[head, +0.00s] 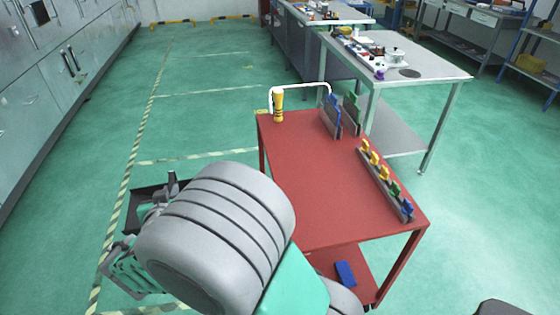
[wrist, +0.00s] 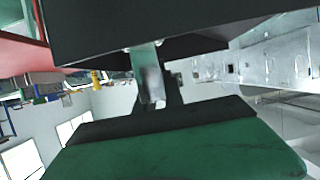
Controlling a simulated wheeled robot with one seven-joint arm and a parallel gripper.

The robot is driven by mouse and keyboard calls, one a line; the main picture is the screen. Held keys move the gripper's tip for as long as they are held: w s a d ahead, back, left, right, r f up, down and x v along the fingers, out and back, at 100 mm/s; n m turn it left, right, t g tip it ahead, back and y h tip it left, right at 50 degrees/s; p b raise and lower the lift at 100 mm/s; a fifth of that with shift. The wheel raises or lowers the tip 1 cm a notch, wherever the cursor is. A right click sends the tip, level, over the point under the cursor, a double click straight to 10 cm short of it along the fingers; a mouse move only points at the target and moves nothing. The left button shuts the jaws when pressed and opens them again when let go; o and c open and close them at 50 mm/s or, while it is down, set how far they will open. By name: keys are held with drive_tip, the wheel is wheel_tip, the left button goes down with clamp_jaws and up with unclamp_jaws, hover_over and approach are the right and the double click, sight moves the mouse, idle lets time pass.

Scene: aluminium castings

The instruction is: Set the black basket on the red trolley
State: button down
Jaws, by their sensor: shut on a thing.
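The black basket (head: 142,198) shows in part at the left of the head view, beside the red trolley (head: 310,180) and apart from it. My arm hides much of the basket. In the wrist view the black basket (wrist: 130,30) fills the top as a broad dark shape. My gripper (wrist: 153,82) is shut on its edge and holds it; the exact grip is hard to make out. The trolley has a flat red top, with bare room in its middle and near left part.
On the trolley top, a yellow bottle (head: 278,106) stands at the far left by a white handle. A rack of coloured clips (head: 385,180) runs along the right edge. A blue item (head: 345,273) lies on the lower shelf. A grey table (head: 440,72) stands behind right.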

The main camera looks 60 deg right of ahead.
drive_tip(key=s+d+r+m+g+h, duration=0.1)
drive_tip(key=s+d+r+m+g, duration=0.2)
drive_tip(key=s+d, duration=0.5)
drive_tip(key=s+d+r+m+g+h, duration=0.2)
drive_tip(key=s+d+m+g, duration=0.15)
drive_tip(key=s+d, duration=0.4)
drive_tip(key=s+d+r+m+g+h, duration=0.1)
drive_tip(key=s+d+r+m+g, duration=0.3)
drive_tip(key=d, duration=0.6)
drive_tip(key=s+d+f+p, duration=0.1)
drive_tip(key=d+f+p, duration=0.2)
drive_tip(key=d+f, duration=1.1)
drive_tip(key=shift+f+n, duration=0.2)
drive_tip(key=shift+n, duration=0.25)
drive_tip(key=shift+s+d+f+t+b, duration=0.1)
drive_tip(key=shift+f+t+b, duration=0.15)
drive_tip(key=shift+b, duration=0.05)
drive_tip(key=c, duration=1.5)
unclamp_jaws()
drive_tip(key=shift+o, duration=0.2)
